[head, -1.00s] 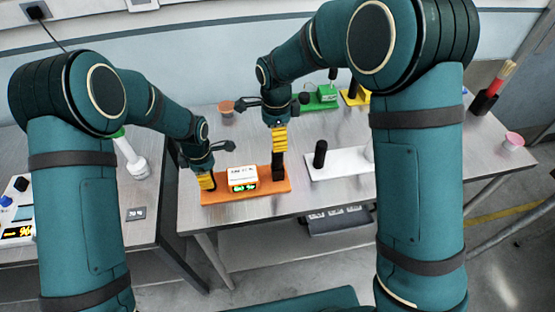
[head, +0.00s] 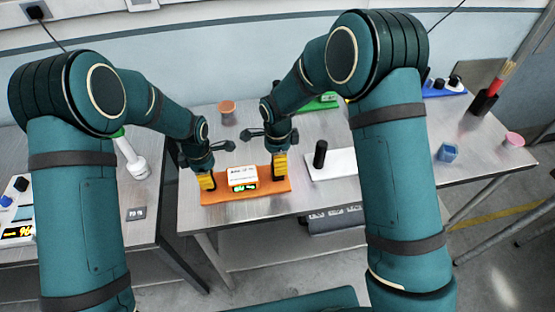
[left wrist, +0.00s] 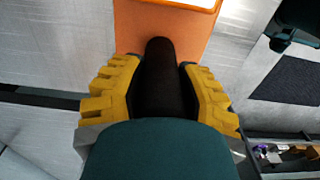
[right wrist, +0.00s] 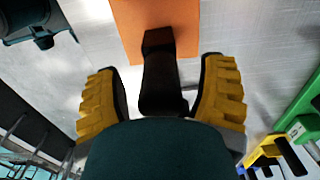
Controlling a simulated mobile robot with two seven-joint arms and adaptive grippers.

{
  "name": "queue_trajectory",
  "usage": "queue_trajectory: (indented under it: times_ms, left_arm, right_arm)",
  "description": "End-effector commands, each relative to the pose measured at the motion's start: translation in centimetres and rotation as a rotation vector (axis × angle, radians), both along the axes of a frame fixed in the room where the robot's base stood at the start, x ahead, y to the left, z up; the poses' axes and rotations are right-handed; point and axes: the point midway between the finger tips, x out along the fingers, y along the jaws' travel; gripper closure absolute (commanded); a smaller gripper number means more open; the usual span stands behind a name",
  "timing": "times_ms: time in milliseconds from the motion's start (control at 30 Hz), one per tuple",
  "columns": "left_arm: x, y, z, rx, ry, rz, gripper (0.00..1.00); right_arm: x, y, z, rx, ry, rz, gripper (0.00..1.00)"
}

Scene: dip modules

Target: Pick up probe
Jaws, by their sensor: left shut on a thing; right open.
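My left gripper (head: 206,184) is at the base's left end. It is shut on a black rounded post (left wrist: 160,70), which stands between its yellow fingers in the left wrist view. My right gripper (head: 280,168) is at the base's right end. Its open fingers (right wrist: 160,68) straddle a black piece with a squared end (right wrist: 158,40), with gaps on both sides. I cannot tell which black piece is the probe.
A white base (head: 340,165) with a black post (head: 320,154) is to the right. A brown cup (head: 227,110), a blue block (head: 447,152) and a pink cup (head: 514,139) stand on the table. A green base (head: 322,103) is behind.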

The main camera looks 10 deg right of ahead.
Motion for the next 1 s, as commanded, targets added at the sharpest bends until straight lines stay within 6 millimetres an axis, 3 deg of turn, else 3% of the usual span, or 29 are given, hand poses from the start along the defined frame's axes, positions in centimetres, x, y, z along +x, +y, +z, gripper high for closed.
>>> queue_trajectory:
  times_ms: [67,100,300,667,1000]
  left_arm:
    - [0.0,0.0,-0.1,0.0,0.001,0.0,1.0]
    - [0.0,0.0,-0.1,0.0,0.001,0.0,1.0]
    - [0.0,0.0,-0.1,0.0,0.001,0.0,1.0]
    - [0.0,0.0,-0.1,0.0,0.001,0.0,1.0]
    - [0.0,0.0,-0.1,0.0,0.001,0.0,1.0]
  right_arm:
    - [0.0,0.0,0.0,0.0,0.0,0.0,0.3]
    - [0.0,0.0,0.0,0.0,0.0,0.0,0.35]
    - [0.0,0.0,0.0,0.0,0.0,-0.001,1.0]
    - [0.1,0.0,0.6,0.0,-0.002,-0.001,1.0]
    - [0.1,0.0,6.7,0.001,-0.006,0.0,1.0]
